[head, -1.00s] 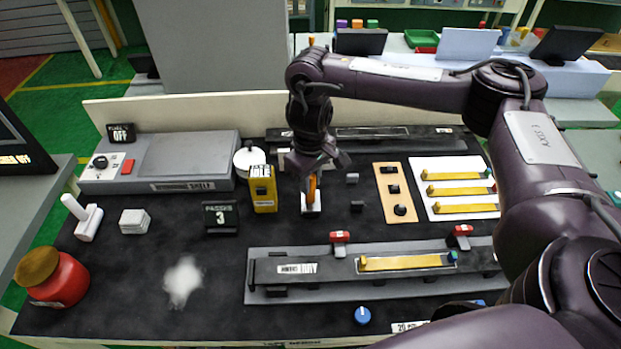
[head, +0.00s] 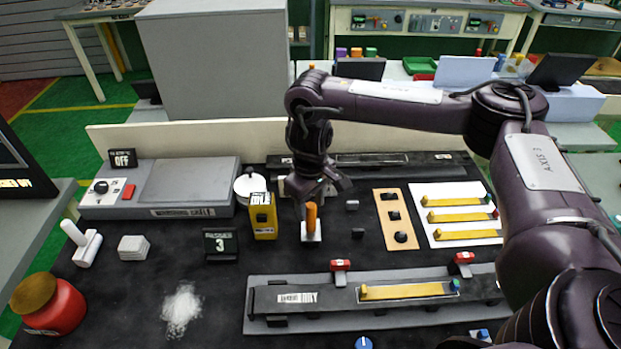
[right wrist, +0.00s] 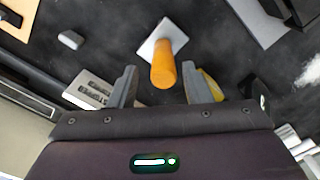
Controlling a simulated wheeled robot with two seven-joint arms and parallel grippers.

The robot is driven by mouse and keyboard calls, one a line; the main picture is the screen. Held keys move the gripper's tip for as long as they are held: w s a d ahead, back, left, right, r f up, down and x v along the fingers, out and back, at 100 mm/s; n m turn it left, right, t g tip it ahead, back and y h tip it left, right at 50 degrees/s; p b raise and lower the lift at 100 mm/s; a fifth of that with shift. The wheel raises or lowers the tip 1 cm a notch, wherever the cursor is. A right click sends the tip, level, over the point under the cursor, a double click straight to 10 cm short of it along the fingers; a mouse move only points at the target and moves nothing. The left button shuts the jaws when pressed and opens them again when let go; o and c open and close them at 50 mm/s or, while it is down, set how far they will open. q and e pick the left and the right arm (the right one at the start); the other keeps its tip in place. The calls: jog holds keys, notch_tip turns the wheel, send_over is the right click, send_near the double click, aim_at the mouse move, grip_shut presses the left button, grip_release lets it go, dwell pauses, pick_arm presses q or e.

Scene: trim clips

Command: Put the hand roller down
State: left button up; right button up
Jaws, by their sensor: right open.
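The hand roller stands upright on the dark mat, its orange handle (head: 311,216) up and its pale base (head: 311,236) on the mat. In the right wrist view the orange handle (right wrist: 164,66) lies beyond and between the two fingertips, with the pale base below it. My right gripper (head: 318,200) is above and just behind the handle, with its fingers apart; in the right wrist view (right wrist: 160,84) they are clear of the handle on both sides. My left gripper does not show.
A yellow box (head: 263,222) and a counter sign (head: 220,243) stand left of the roller. A tan board with black knobs (head: 395,220) is to the right. A long grey fixture with red clamps (head: 290,318) lies in front. Mat between roller and fixture is clear.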

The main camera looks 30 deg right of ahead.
notch_tip(320, 180, up, 11)
jog(key=p, duration=0.1)
jog(key=shift+f, duration=0.15)
dwell(0.4)
jog(key=shift+s, duration=0.1)
